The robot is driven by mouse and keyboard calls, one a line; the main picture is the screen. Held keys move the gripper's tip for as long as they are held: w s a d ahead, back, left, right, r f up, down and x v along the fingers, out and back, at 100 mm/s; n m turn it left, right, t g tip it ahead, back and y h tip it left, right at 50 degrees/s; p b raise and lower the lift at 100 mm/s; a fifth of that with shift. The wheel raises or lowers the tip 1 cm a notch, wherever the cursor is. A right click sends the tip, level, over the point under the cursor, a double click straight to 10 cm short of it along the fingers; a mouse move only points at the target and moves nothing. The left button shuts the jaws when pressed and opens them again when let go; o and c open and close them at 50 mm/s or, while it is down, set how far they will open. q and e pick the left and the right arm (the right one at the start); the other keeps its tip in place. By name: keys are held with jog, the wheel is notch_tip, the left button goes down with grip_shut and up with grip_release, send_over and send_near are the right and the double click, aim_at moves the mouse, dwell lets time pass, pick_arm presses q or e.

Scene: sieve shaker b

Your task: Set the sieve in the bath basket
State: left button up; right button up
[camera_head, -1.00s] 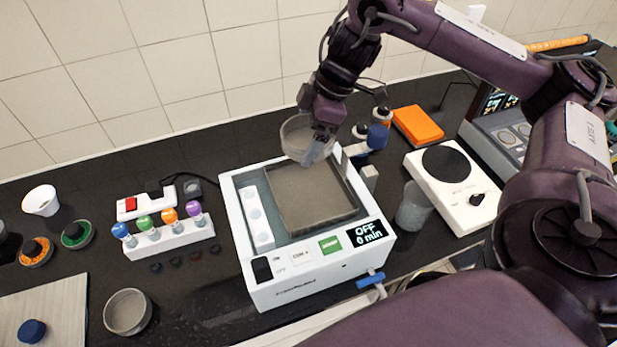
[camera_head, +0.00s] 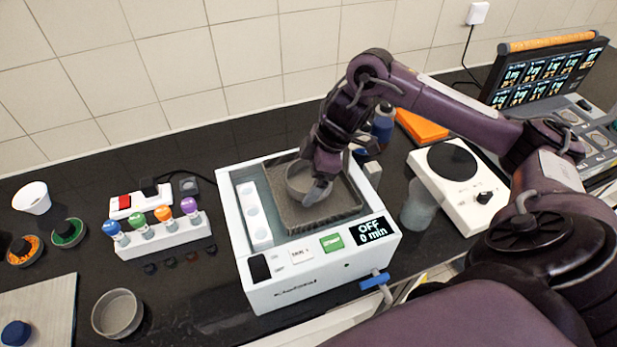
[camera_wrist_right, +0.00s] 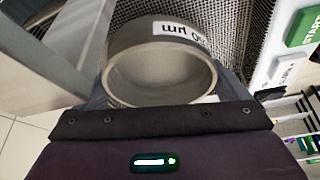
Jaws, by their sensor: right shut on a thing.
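The sieve (camera_head: 302,180) is a round grey ring with a pale mesh floor. It is inside the mesh basket (camera_head: 345,208) of the white ultrasonic bath (camera_head: 330,282), close to the basket floor; I cannot tell whether it touches. My right gripper (camera_head: 318,192) is shut on the sieve's wall and partly hides it. In the right wrist view the sieve (camera_wrist_right: 160,75), with a white µm label, lies across the front of the gripper, with basket mesh behind it. The bath display reads OFF, 0 min. My left gripper is not in view.
A rack of colour-capped bottles (camera_head: 165,238) and another grey round pan (camera_head: 117,313) stand left of the bath. A beaker (camera_head: 418,207) and a white hotplate-like device (camera_head: 458,185) stand to the right. A blue tap (camera_head: 374,281) sticks out from the bath's front.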

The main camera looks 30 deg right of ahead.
jog(key=shift+f, duration=0.4)
jog(key=shift+f, duration=0.1)
jog(key=o, duration=0.7)
jog(key=shift+d+r, duration=0.15)
jog(key=shift+r, duration=0.1)
jog(key=b+v, duration=0.1)
jog(key=v, duration=0.1)
jog(key=shift+d+r, duration=0.2)
jog(key=shift+r, duration=0.1)
jog(key=p+v, duration=0.3)
jog(key=v, duration=0.6)
jog(key=shift+s+a, duration=0.1)
jog(key=shift+s, duration=0.05)
